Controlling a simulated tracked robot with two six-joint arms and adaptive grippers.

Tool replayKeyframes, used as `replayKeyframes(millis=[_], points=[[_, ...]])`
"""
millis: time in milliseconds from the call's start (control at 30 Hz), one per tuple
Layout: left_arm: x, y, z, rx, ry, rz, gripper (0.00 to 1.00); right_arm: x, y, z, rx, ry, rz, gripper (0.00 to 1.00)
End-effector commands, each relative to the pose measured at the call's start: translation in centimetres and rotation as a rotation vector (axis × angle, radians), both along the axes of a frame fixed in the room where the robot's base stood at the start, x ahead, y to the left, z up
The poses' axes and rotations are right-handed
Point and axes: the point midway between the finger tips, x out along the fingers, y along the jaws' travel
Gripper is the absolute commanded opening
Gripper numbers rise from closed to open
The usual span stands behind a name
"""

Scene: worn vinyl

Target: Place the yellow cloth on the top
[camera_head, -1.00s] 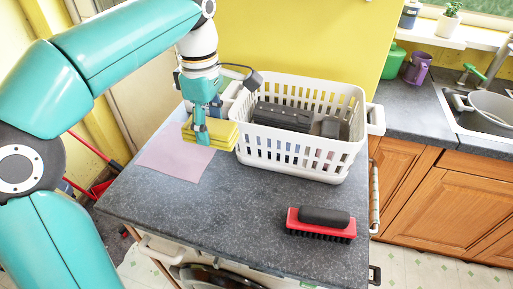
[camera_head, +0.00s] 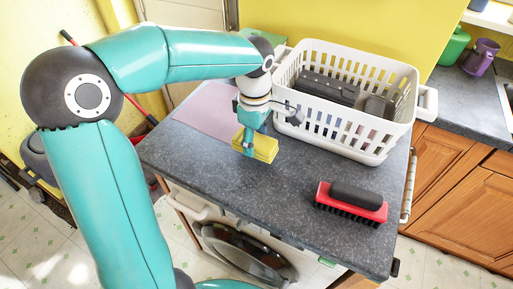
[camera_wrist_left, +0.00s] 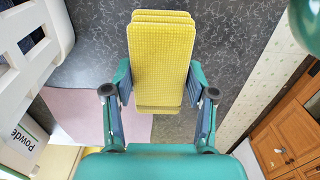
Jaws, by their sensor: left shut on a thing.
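The yellow cloth (camera_head: 264,149) is a folded, layered pad with a waffle texture. My left gripper (camera_head: 249,146) is shut on it, above the dark speckled countertop (camera_head: 285,178) near its front edge. In the left wrist view the cloth (camera_wrist_left: 160,55) sits between the two fingers of my left gripper (camera_wrist_left: 160,98) and stretches away from them. Whether the cloth touches the countertop is hard to tell. A flat pink sheet (camera_head: 205,108) lies on the countertop behind the gripper. My right gripper is not in view.
A white slotted basket (camera_head: 345,128) with dark grey items stands at the back right of the countertop. A red and black brush (camera_head: 350,202) lies at the front right. A washing machine (camera_head: 245,250) is below. The countertop between cloth and brush is clear.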

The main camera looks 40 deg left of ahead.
Motion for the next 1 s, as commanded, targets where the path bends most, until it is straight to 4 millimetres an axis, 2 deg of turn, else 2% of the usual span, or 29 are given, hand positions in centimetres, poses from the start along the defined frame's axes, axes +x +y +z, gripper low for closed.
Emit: replayKeyframes(millis=[100,200,467,500,600,1000], points=[[-0.1,0.0,-2.0,0.0,0.006,0.0,0.28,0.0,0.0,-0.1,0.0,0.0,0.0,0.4],[-0.1,0.0,-3.1,0.0,0.004,0.0,0.28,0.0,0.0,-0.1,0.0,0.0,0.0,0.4],[-0.1,0.0,-3.5,-0.001,0.003,0.0,0.28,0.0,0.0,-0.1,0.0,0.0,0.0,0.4],[-0.1,0.0,-3.5,-0.001,0.004,-0.001,0.63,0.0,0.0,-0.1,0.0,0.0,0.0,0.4],[-0.1,0.0,-3.5,-0.001,0.004,-0.001,0.8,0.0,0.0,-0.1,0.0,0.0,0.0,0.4],[0.0,0.0,-3.1,0.0,0.001,0.0,0.81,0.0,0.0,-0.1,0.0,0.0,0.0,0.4]])
